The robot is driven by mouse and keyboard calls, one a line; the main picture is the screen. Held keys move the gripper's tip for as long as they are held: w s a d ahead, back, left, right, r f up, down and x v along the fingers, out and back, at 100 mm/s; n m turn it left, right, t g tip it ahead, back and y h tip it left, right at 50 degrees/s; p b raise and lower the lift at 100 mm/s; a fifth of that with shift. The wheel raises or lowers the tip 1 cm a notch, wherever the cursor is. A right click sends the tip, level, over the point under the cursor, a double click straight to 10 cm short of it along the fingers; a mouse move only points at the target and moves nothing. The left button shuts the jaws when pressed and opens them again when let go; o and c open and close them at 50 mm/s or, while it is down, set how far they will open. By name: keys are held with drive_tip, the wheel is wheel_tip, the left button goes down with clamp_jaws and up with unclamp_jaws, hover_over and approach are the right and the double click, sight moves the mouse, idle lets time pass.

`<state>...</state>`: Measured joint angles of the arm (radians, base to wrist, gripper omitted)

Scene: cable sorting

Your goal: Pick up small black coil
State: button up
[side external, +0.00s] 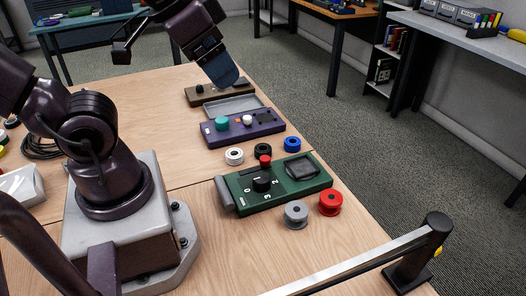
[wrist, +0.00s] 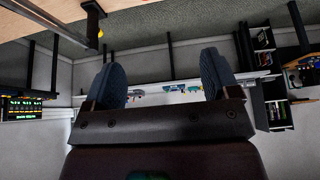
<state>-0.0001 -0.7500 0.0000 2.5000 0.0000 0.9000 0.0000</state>
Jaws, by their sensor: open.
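The small black coil (side external: 263,150) lies on the wooden table in the side external view, between a white coil (side external: 234,156) and a blue coil (side external: 292,144). It is just behind the red knob of the green box. My gripper (side external: 226,82) is raised well above the table, up and to the left of the black coil in the picture. In the wrist view my gripper (wrist: 162,75) has its two blue-grey fingers wide apart with nothing between them. The wrist view looks out into the room, and the black coil is not in it.
A green control box (side external: 285,187) and a purple box (side external: 243,130) stand either side of the coils. A grey spool (side external: 296,214) and a red spool (side external: 330,203) lie near the table edge. A larger black cable coil (side external: 42,147) lies at far left.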

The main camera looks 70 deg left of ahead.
drive_tip(key=w+a+f+n+g, duration=0.5)
drive_tip(key=w+a+f, duration=0.3)
drive_tip(key=f, duration=0.1)
drive_tip(key=n, duration=0.8)
hover_over(263, 147)
wheel_tip(263, 147, down, 14)
drive_tip(key=r, duration=0.1)
drive_tip(key=shift+g, duration=0.3)
wheel_tip(263, 147, down, 13)
drive_tip(key=shift+d, duration=0.1)
drive_tip(key=c, duration=1)
drive_tip(key=shift+c, duration=0.2)
drive_tip(key=shift+r, duration=0.1)
